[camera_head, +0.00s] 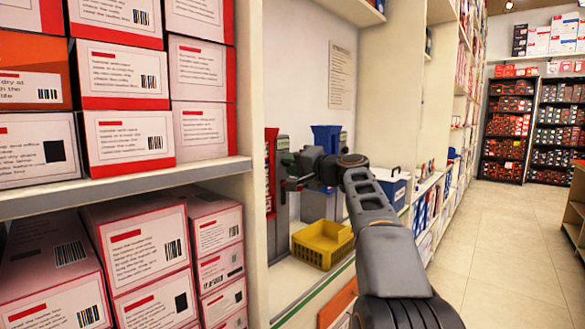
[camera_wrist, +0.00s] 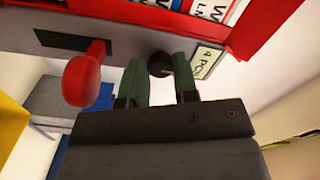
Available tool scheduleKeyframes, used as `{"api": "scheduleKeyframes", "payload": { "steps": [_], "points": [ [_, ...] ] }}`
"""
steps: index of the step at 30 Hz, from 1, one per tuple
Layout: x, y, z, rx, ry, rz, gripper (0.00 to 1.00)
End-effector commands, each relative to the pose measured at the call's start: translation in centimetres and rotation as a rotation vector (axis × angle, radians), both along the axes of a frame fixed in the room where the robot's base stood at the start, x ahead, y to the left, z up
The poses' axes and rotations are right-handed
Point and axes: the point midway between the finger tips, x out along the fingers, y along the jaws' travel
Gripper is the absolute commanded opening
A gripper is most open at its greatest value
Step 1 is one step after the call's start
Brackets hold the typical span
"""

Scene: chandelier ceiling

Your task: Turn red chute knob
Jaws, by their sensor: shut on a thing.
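The red chute (camera_head: 270,150) stands at the left of the wall niche in the head view, mostly hidden by the shelf side and my arm. In the wrist view its red body (camera_wrist: 262,38) fills the top, with printed packs inside. A small dark round knob (camera_wrist: 160,63) sits below it, between the green fingertips of my gripper (camera_wrist: 157,67). My gripper is shut on this knob. A red-ended handle (camera_wrist: 84,80) hangs from a dark plate to the left of the fingers, apart from them. In the head view my gripper (camera_head: 290,163) reaches the chute's front; the knob is hidden there.
A blue chute (camera_head: 325,137) stands to the right, behind my wrist. A yellow crate (camera_head: 322,245) sits on the counter below my gripper. A blue and white box (camera_head: 391,187) stands right of my arm. Shelves of boxes (camera_head: 122,142) close off the left. The right aisle floor (camera_head: 490,230) is clear.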

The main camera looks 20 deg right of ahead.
Motion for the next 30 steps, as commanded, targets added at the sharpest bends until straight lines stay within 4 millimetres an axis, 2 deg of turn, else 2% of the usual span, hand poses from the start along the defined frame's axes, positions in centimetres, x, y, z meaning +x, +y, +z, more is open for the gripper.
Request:
{"api": "scheduleKeyframes", "payload": {
  "steps": [11, 12, 19, 26, 30],
  "points": [
    [0.01, -0.02, -0.01, -0.006, -0.002, 0.0, 0.04],
    [0.01, -0.02, -0.01, -0.006, -0.002, 0.0, 0.3],
    [0.01, -0.02, -0.01, -0.004, -0.001, 0.0, 0.52],
    [-0.02, -0.03, -0.01, -0.004, -0.001, 0.0, 0.53],
    [-0.73, -0.4, -0.03, -0.003, -0.001, -0.002, 0.53]
  ]
}}
